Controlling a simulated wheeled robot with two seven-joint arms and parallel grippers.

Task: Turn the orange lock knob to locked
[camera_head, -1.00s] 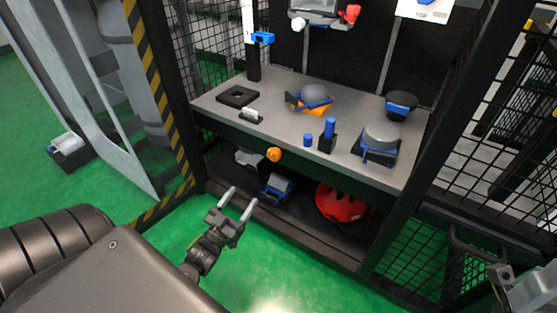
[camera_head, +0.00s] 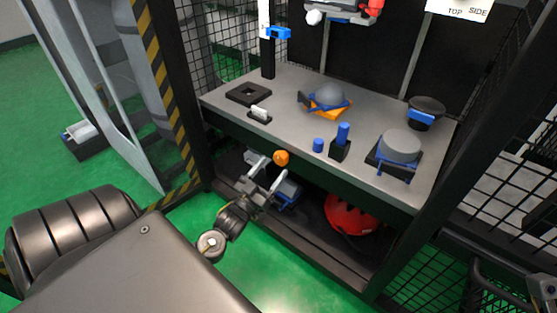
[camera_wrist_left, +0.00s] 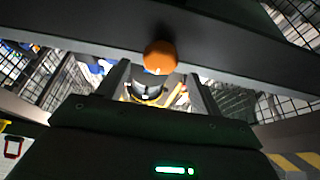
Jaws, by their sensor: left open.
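In the left wrist view the orange knob (camera_wrist_left: 160,57) shows above and between the two finger tips (camera_wrist_left: 158,75), against the dark beam. I see no contact between fingers and knob. Which way the knob is turned cannot be made out. My right gripper is not clearly in view.
A red helmet (camera_head: 352,213) lies on the lower shelf. A striped post (camera_head: 165,90) stands left of the bench.

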